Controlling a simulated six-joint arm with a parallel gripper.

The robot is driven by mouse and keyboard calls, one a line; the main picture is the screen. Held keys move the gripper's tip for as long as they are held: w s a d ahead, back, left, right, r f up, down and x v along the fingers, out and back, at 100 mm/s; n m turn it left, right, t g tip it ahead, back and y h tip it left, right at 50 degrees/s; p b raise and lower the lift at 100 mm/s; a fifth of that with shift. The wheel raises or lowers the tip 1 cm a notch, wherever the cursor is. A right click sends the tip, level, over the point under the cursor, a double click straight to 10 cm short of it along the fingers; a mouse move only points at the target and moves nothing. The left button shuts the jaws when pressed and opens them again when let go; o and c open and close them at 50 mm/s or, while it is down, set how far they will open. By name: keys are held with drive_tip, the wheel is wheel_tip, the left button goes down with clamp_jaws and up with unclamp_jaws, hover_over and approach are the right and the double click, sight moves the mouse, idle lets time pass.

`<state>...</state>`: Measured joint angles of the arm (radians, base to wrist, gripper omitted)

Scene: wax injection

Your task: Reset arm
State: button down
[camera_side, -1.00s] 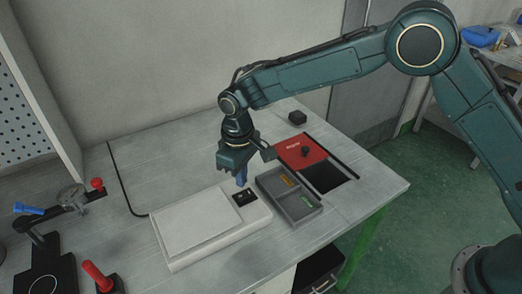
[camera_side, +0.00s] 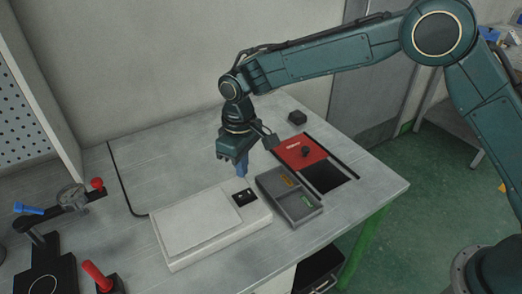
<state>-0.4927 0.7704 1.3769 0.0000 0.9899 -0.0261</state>
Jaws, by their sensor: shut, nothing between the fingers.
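My gripper (camera_side: 242,170) points down above the back right part of the white flat machine (camera_side: 205,228), close to its small black panel (camera_side: 243,198). Its blue fingers are together, with nothing seen between them. The fingertips appear a little above the panel and apart from it. The rest of my arm reaches in from the upper right.
Right of the white machine lies a grey tray (camera_side: 272,202) with small orange and green pieces. A small black box (camera_side: 297,117) stands at the back. Red-handled tools (camera_side: 98,275) stand at the left.

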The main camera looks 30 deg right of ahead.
drive_tip(key=s+d+r+m+t, duration=0.1)
drive_tip(key=s+d+r, duration=0.4)
drive_tip(key=d+r, duration=0.35)
drive_tip(key=s+d+r+m+t, duration=0.2)
drive_tip(key=s+d+r, duration=0.3)
drive_tip(key=d+r, duration=0.3)
drive_tip(key=s+d+r+m+t, duration=0.1)
drive_tip(key=s+d, duration=0.4)
drive_tip(key=s, duration=0.5)
drive_tip(key=s+d+r+m+t, duration=0.1)
drive_tip(key=s+d, duration=0.3)
drive_tip(key=s, duration=0.7)
drive_tip(key=shift+d+r+m+t, duration=0.15)
drive_tip(key=shift+d+m+t, duration=0.15)
drive_tip(key=shift+d+m, duration=0.15)
